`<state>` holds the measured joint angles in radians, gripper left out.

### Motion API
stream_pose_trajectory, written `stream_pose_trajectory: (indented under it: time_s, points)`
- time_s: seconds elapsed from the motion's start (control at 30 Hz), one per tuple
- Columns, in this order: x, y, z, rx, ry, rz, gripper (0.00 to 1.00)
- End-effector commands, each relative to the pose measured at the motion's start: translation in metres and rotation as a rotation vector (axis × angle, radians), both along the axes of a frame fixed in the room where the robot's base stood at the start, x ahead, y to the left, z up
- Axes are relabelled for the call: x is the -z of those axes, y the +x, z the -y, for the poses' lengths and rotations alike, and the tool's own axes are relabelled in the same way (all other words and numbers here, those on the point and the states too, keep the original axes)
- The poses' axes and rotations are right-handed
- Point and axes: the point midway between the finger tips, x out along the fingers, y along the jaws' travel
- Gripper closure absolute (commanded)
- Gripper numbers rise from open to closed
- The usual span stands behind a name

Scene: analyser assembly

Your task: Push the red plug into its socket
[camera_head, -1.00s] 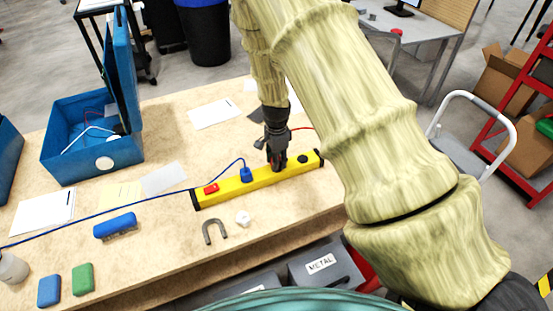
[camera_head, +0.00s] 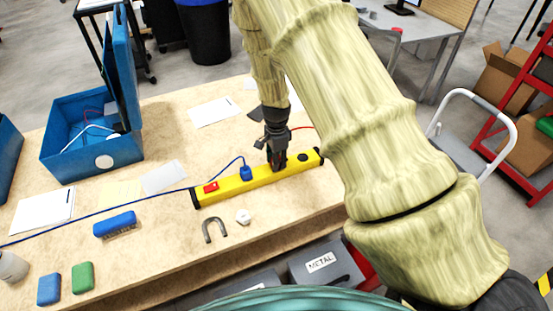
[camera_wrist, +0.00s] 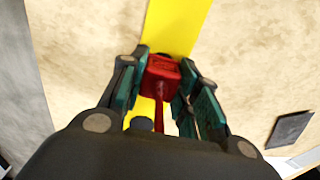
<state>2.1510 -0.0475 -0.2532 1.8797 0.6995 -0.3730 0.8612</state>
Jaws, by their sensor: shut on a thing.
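The yellow power strip (camera_head: 225,190) lies across the table, with a red switch (camera_head: 211,187) near its left end. A blue plug (camera_head: 246,173) sits in it left of my gripper. My gripper (camera_head: 277,163) points down over the strip, right of the blue plug. In the wrist view my gripper (camera_wrist: 160,88) is shut on the red plug (camera_wrist: 163,69), with a finger on each side of it. The yellow strip (camera_wrist: 180,22) runs beneath. The red plug's underside and its socket are hidden, so I cannot tell how deep it sits. A red cable (camera_head: 303,128) shows behind the gripper.
A dark round socket (camera_head: 303,158) shows near the strip's right end. A grey horseshoe-shaped piece (camera_head: 214,230) and a white nut (camera_head: 243,217) lie in front. A blue open box (camera_head: 92,150) stands at the left. A dark flat piece (camera_wrist: 290,131) lies to the right in the wrist view.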

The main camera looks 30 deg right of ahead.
Motion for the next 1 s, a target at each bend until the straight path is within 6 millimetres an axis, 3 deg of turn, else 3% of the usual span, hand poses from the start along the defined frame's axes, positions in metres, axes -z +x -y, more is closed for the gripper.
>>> stream_pose_trajectory:
  time_s: [0.23,0.27,0.37,0.77,1.0]
  points:
    - [0.004,0.0,0.0,0.0,0.0,0.0,0.89]
    - [0.003,0.0,0.0,0.0,0.0,0.0,0.63]
    - [0.003,0.0,0.0,0.0,0.0,0.0,0.45]
    - [0.001,0.0,0.0,0.0,0.0,0.0,0.43]
    - [-0.028,0.001,0.0,0.0,-0.001,0.003,0.43]
